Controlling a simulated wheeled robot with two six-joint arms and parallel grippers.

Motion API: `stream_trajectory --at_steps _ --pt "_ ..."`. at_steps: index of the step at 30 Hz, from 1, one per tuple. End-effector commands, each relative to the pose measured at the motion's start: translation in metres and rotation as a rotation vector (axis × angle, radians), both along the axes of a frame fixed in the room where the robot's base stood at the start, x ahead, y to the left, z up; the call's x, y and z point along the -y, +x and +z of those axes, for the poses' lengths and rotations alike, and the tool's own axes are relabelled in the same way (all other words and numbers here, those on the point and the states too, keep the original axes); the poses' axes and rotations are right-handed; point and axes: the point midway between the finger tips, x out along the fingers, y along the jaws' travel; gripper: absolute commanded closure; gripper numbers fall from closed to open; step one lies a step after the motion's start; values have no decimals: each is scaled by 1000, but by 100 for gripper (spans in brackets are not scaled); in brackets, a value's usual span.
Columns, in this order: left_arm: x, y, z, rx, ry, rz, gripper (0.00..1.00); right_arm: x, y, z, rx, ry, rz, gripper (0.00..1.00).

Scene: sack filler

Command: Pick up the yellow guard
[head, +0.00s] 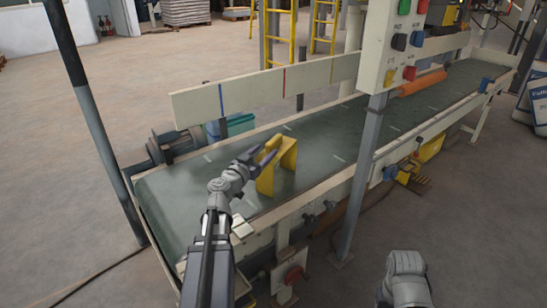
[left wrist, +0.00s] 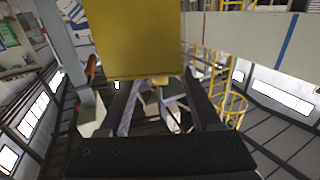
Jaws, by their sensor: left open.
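The yellow guard (head: 287,163) stands upright on the green conveyor belt (head: 345,132), like a bent plate with an open underside. My left gripper (head: 265,156) is open at the guard's left, near side, with its fingers close to the upper part. In the left wrist view the guard (left wrist: 135,40) fills the upper middle, just beyond the tips of the two spread fingers (left wrist: 160,92). Nothing is clearly between the fingers, and I cannot tell whether they touch the guard. Only a grey part of my right arm shows at the lower right; its gripper is not visible.
A cream side rail (head: 255,92) runs along the belt's far side. A control panel (head: 405,45) with coloured buttons hangs on a grey post (head: 362,175) right of the guard. A dark pole (head: 95,115) stands at the left. The belt around the guard is clear.

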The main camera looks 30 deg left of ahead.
Motion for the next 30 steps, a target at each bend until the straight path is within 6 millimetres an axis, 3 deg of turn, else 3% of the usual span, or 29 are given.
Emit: stream_trajectory --at_steps 7,16,23,30 --pt "0 9 -2 0 0 -1 35 0 0 -2 0 0 0 40" --pt "0 50 -6 0 0 -1 35 0 0 -6 0 0 -1 40" --pt "1 52 -6 0 0 0 35 0 0 -6 0 0 -1 40" --pt "1 52 -6 0 0 0 59 0 0 -6 0 0 -1 40"
